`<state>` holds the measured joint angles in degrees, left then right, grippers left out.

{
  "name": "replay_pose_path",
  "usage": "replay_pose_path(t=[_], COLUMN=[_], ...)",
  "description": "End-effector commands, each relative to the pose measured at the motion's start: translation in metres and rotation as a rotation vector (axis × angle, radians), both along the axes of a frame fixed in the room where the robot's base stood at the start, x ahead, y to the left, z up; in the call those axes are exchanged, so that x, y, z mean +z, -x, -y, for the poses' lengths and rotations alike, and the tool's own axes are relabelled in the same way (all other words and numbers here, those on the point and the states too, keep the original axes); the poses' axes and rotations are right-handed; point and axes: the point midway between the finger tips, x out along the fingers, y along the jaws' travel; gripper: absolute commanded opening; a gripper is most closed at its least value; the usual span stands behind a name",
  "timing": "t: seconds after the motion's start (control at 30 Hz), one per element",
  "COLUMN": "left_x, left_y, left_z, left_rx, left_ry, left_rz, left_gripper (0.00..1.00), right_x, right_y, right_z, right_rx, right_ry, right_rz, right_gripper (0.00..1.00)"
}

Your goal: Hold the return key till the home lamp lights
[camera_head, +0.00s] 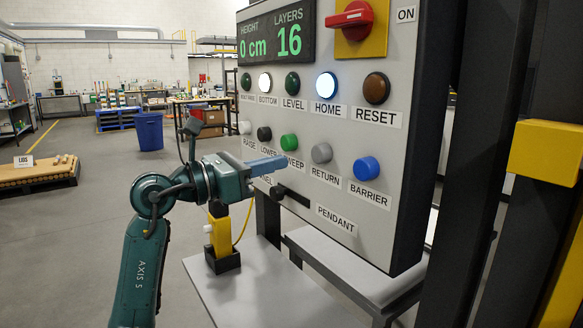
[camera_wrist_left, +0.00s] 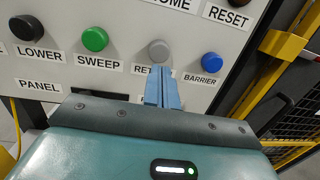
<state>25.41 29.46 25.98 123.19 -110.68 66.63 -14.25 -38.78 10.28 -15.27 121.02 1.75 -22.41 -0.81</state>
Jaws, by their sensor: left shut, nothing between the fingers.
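The control panel (camera_head: 300,130) fills the right of the head view. The grey RETURN key (camera_head: 322,153) sits in the lower button row, and it also shows in the left wrist view (camera_wrist_left: 159,50). The HOME lamp (camera_head: 327,85) above it glows white. My left gripper (camera_head: 284,161) is shut and empty, its blue fingers pointing at the panel. In the head view the fingertips are left of the RETURN key, apart from it. In the left wrist view the fingers (camera_wrist_left: 164,76) are just below the key, covering part of its label. My right gripper is out of view.
The green SWEEP key (camera_head: 289,141) and blue BARRIER key (camera_head: 366,168) flank RETURN. The BOTTOM lamp (camera_head: 265,82) is lit too; LEVEL (camera_head: 292,83) is dark. The display (camera_head: 276,36) reads 0 cm and 16 layers. The PENDANT slot (camera_head: 293,197) lies below.

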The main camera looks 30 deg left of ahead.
Motion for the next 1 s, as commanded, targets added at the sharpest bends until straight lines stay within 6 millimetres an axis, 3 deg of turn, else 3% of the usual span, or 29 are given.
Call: replay_pose_path(t=[0.13, 0.33, 1.0], left_x=[-0.007, -0.007, -0.006], left_y=[0.029, 0.052, 0.058], left_z=[-0.015, -0.026, -0.029], left_rx=[0.002, -0.001, -0.002], left_ry=[-0.003, -0.001, 0.000], left_rz=[-0.003, -0.003, -0.004], left_gripper=[0.00, 0.00, 0.00], right_x=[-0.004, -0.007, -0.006], right_y=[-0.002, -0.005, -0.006], right_z=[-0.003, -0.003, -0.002], right_rx=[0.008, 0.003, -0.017], right_ry=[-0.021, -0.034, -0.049], right_rz=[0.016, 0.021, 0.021], right_gripper=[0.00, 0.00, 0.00])
